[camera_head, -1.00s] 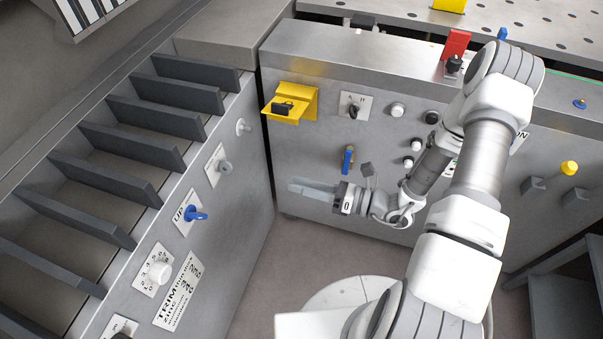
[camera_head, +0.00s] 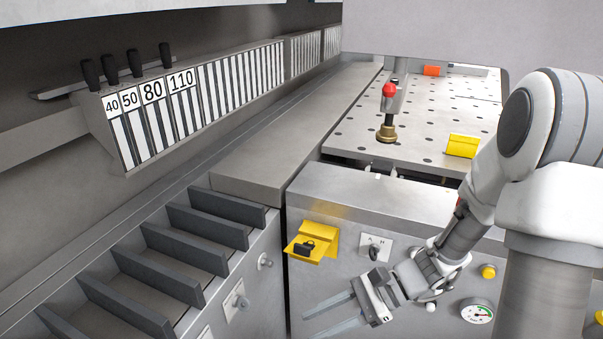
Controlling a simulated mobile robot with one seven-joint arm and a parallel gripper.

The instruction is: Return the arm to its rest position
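My arm enters from the right of the head view, with its white and grey links bent down toward the front of the machine. My gripper (camera_head: 308,327) is at the lower middle, in front of the grey control panel (camera_head: 303,272). Its two pale fingers point down and left with a gap between them, and nothing shows between them. The fingers are below the yellow bracket (camera_head: 322,239) with its black padlock-like piece. The tip of the lower finger is close to the bottom picture edge. I cannot tell how far the fingers are from the panel.
A labelled tool rack (camera_head: 152,118) runs along the left. Dark slotted dividers (camera_head: 193,237) lie below it. A perforated table (camera_head: 420,110) is behind the panel, with a red-topped post (camera_head: 389,92) and a yellow block (camera_head: 462,146). A gauge (camera_head: 476,312) is at lower right.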

